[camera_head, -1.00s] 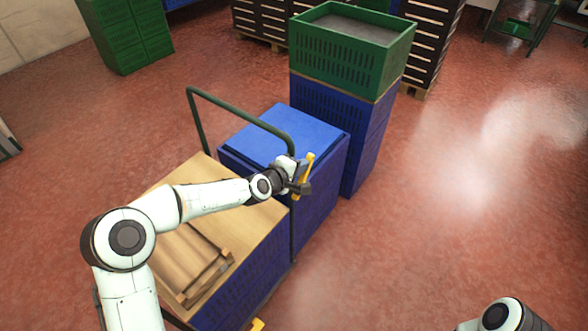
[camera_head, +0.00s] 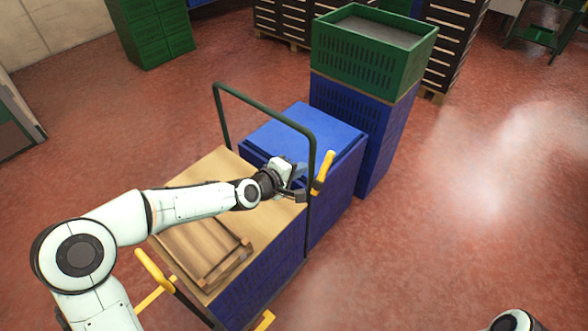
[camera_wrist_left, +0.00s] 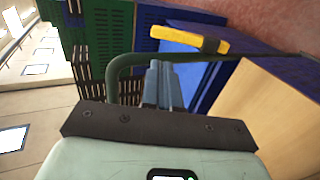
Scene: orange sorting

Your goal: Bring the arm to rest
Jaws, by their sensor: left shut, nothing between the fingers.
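My left arm reaches in from the left in the head view, over the wooden board top of a cart. My left gripper (camera_head: 298,181) is at the end of it, beside the cart's dark green hoop rail (camera_head: 308,170) and a yellow handle (camera_head: 324,172). It is shut and empty. In the left wrist view the shut fingers (camera_wrist_left: 160,85) point toward the rail (camera_wrist_left: 125,70) and the yellow handle (camera_wrist_left: 180,39). I cannot tell whether they touch the rail. Only a small part of my right arm shows at the bottom right of the head view; its gripper is out of view.
A blue crate stack (camera_head: 345,170) stands behind the rail. A green crate (camera_head: 365,65) sits on taller blue crates behind it. A wooden tray (camera_head: 205,245) lies on the cart top (camera_head: 275,220). Green crates (camera_head: 160,35) stand at the back left. Red floor is clear to the right.

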